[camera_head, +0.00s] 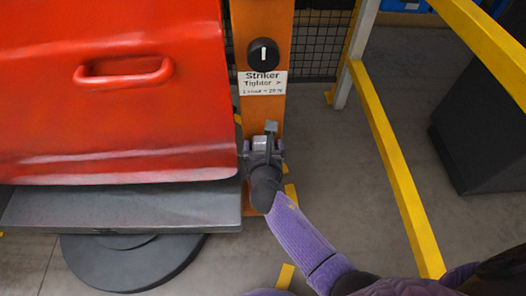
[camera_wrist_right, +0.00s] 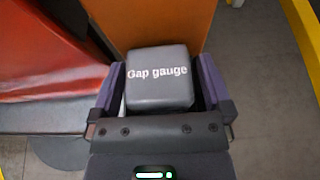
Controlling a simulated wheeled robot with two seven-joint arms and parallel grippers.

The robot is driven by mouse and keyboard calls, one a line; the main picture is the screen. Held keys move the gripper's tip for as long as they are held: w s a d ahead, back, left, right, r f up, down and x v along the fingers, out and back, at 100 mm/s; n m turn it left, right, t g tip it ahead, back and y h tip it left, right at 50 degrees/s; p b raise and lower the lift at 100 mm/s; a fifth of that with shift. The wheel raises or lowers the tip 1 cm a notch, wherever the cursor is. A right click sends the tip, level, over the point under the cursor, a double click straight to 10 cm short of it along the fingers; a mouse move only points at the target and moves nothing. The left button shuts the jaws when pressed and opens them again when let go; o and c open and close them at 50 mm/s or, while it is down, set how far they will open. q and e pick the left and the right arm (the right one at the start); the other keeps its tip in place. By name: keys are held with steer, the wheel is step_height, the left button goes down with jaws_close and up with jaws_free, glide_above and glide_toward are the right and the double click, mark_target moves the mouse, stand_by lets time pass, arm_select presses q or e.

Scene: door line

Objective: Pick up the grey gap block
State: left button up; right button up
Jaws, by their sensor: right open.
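The grey gap block (camera_wrist_right: 160,84), lettered "Gap gauge", shows in the right wrist view against the orange post. It lies between the two purple-sided fingers of my right gripper (camera_wrist_right: 160,95), which is open around it. I cannot tell whether a finger touches it. In the head view my right gripper (camera_head: 263,147) is at the lower part of the orange post, and the block (camera_head: 262,142) is partly hidden between the fingers. My left gripper is not in view.
The red door (camera_head: 120,120) with its handle hangs just left of my right gripper, above a grey ledge (camera_head: 130,208). The orange post (camera_head: 262,112) carries a black knob (camera_head: 263,54) and a "Striker" label (camera_head: 263,83). A yellow rail (camera_head: 395,170) and dark box (camera_head: 485,125) stand right.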

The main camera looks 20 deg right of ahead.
jaws_close()
